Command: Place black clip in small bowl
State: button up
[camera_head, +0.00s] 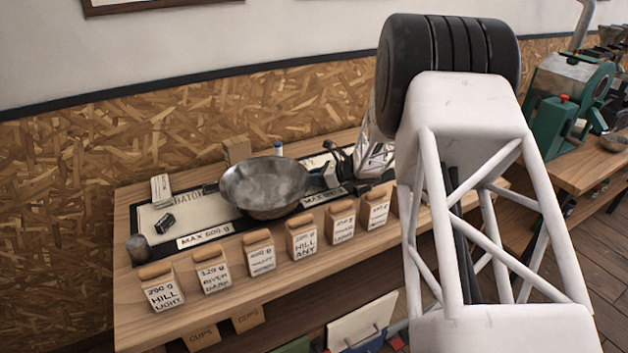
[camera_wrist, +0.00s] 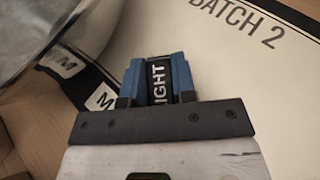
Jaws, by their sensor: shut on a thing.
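My gripper (camera_wrist: 160,82) is shut on a black clip (camera_wrist: 160,80) with white lettering, of which "IGHT" shows in the wrist view. The clip is between the blue fingers, over the mat half marked "BATCH 2". In the head view my gripper (camera_head: 330,173) is just right of a wide metal bowl (camera_head: 265,208), and the clip cannot be made out there. The bowl's rim also shows at the top left of the wrist view (camera_wrist: 55,25). Another metal bowl (camera_head: 614,143) is at the far right. Which one is the small bowl is unclear.
Several labelled bags (camera_head: 303,238) line the bench front. A dark block (camera_head: 164,223), a card (camera_head: 161,188) and a grey cylinder (camera_head: 138,249) are at the left. A green machine (camera_head: 567,95) stands on the right bench. My arm hides part of the bench.

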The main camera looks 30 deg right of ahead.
jog(key=shift+f, duration=0.5)
jog(key=shift+f, duration=0.1)
jog(key=o, duration=0.9)
